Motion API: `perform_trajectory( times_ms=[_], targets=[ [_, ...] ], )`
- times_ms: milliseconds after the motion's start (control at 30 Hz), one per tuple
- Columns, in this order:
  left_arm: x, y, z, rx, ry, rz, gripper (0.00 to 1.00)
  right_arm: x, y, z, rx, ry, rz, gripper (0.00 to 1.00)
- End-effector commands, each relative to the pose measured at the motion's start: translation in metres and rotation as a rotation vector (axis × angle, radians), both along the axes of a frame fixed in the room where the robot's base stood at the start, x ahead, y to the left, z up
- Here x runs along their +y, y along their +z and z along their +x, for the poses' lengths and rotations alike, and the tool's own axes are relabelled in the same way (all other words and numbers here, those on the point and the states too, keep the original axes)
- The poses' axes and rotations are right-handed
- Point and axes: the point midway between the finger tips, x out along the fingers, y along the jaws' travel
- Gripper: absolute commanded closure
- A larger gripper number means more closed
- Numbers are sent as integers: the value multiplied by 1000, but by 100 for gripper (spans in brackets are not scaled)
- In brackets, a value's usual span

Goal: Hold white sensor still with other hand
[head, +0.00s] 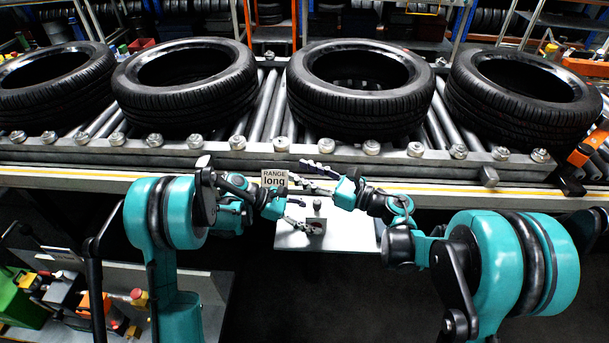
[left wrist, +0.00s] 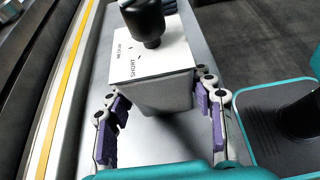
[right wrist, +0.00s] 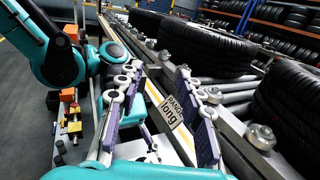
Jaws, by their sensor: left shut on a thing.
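Several tyres (head: 361,88) lie on the roller conveyor behind, whose front rail (head: 230,158) runs close beyond both grippers. The white surface (head: 345,238) is clear on its right. Coloured gear (head: 75,300) stands at lower left.

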Motion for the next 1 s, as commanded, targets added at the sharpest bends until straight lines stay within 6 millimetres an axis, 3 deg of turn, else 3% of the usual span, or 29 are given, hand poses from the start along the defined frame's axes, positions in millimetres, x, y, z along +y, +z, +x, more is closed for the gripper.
perform_trajectory(
  times_ms=[233, 500, 700, 833, 1000],
  targets=[
    [0, 0, 0, 0, 0, 0, 72, -17, -15, 5, 0, 61, 0, 62],
    [0, 0, 0, 0, 0, 0, 72, -80, -69, -5, 0, 278, 0, 62],
    [0, 0, 0, 0, 0, 1, 72, -111, -95, -19, 0, 379, 0, 62],
    [0, 0, 0, 0, 0, 1, 72, -109, -99, -23, 0, 399, 0, 62],
    [0, 0, 0, 0, 0, 1, 72, -79, -99, -22, 0, 402, 0, 62]
  ],
)
